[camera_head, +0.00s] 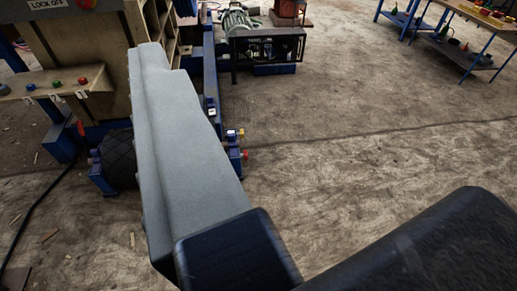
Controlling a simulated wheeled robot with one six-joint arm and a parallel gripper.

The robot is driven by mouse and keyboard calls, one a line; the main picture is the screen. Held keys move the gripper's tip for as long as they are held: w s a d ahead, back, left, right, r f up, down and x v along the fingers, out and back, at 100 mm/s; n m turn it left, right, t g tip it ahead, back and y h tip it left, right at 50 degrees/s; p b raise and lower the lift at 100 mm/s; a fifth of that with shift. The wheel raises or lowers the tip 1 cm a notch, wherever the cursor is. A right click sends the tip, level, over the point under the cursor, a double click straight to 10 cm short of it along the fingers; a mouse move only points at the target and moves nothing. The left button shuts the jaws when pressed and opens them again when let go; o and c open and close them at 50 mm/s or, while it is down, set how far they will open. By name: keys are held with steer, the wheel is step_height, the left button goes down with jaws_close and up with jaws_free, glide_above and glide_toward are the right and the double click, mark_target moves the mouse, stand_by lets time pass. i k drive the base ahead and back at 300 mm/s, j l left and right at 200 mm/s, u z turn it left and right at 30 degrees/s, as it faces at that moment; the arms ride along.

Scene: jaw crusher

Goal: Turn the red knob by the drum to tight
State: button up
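A small red knob (245,155) shows on a blue bracket just right of the long grey part in front of me. A yellow knob (241,132) is just behind it. The dark, ridged drum (118,161) is low at the left, between blue frame parts; its right side is hidden. The long pale grey part, which looks like part of my gripper (165,110), runs from the lower middle to the upper left and covers the space between drum and red knob. No two fingertips can be made out. I see no contact with the knob. The knob's setting is too small to read.
A panel (52,84) with coloured buttons and a LOCK OFF sign (50,4) are at the left. A motor (238,24) behind a dark guard (268,46) is at the back. Tables (468,58) stand at the back right. Floor right of the knob is clear.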

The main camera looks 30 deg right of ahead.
mark_target(244, 154)
steer(key=i+l, duration=0.1)
steer(key=l, duration=0.7)
steer(key=i+l, duration=0.1)
steer(key=l, duration=0.75)
